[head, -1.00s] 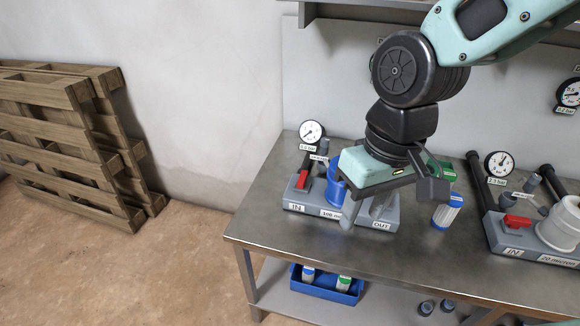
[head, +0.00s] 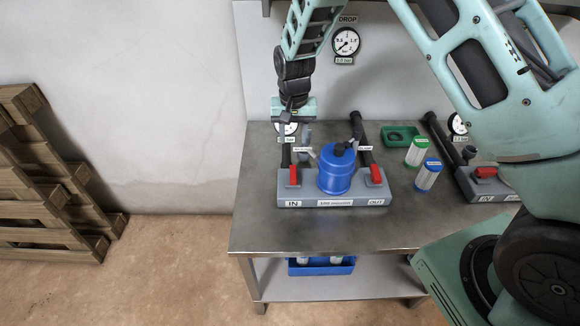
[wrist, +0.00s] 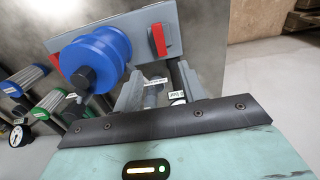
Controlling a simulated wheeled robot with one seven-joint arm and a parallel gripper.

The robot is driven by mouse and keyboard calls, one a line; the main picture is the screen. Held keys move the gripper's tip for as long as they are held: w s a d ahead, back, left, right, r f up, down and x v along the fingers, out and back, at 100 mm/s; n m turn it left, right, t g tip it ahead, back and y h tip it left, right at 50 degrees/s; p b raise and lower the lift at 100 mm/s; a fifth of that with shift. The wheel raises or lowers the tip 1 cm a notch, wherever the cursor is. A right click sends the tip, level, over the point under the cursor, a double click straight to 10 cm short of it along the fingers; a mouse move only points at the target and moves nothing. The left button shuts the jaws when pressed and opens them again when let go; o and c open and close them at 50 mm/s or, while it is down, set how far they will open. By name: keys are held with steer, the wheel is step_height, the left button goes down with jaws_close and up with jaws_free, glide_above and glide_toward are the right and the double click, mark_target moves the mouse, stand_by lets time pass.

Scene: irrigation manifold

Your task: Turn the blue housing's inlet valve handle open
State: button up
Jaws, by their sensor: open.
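The blue housing (head: 337,170) stands upright on a grey base (head: 330,202) labelled IN at left and OUT at right. The red inlet handle (head: 294,175) sits on the IN side, running roughly front to back. The red outlet handle (head: 376,175) is on the OUT side. My gripper (head: 294,138) is open above and behind the inlet handle, apart from it. In the wrist view the fingers (wrist: 160,92) frame a gap, with the inlet handle (wrist: 160,38) beyond it and the blue housing (wrist: 92,58) to the left.
Dark pipes (head: 364,140) rise behind the base, with small gauges near the wall. Green and blue-capped filters (head: 427,175) and a green tray (head: 401,134) stand to the right, near another manifold (head: 487,185). The bench front (head: 320,235) is clear.

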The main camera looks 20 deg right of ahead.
mark_target(293, 173)
step_height(293, 173, down, 14)
steer(key=p, duration=0.4)
jaws_close()
